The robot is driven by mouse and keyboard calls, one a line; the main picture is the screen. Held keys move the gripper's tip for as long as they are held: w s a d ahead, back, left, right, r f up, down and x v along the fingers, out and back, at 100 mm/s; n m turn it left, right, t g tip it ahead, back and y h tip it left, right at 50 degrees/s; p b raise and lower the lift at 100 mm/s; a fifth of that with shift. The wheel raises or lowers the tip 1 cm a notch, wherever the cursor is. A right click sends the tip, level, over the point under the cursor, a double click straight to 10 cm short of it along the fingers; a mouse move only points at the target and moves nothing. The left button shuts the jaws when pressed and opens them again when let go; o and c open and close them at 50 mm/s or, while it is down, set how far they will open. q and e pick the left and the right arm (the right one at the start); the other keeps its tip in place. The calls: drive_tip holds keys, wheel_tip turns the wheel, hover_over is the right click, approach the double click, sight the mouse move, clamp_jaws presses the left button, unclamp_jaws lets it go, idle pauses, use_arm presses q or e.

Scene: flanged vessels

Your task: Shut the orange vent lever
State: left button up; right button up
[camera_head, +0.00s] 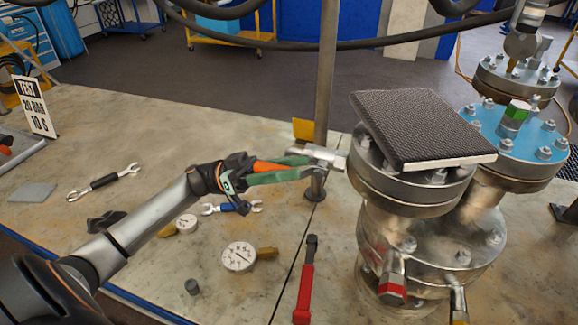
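My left gripper (308,166), with green fingers, reaches in from the left to a silver valve-like fitting (328,157) at the left side of the near vessel's top flange (415,190). A bright orange bar (268,165), which looks like the vent lever, runs roughly level between the green fingers, in line with the fitting. The fingers cover part of it, and I cannot tell whether they press on it. A yellow-orange plate (303,130) stands upright just behind the fitting, beside a grey post. My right gripper is not in view.
A dark ribbed pad (418,125) covers the near vessel's top. A blue-flanged vessel (530,137) stands behind it. A gauge (239,257), a red-handled tool (306,285) and wrenches (105,181) lie on the bench. The grey post (325,80) rises beside the fitting.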

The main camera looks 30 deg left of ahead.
use_arm(q)
clamp_jaws()
drive_tip(key=shift+d+f, duration=0.1)
idle(1.0)
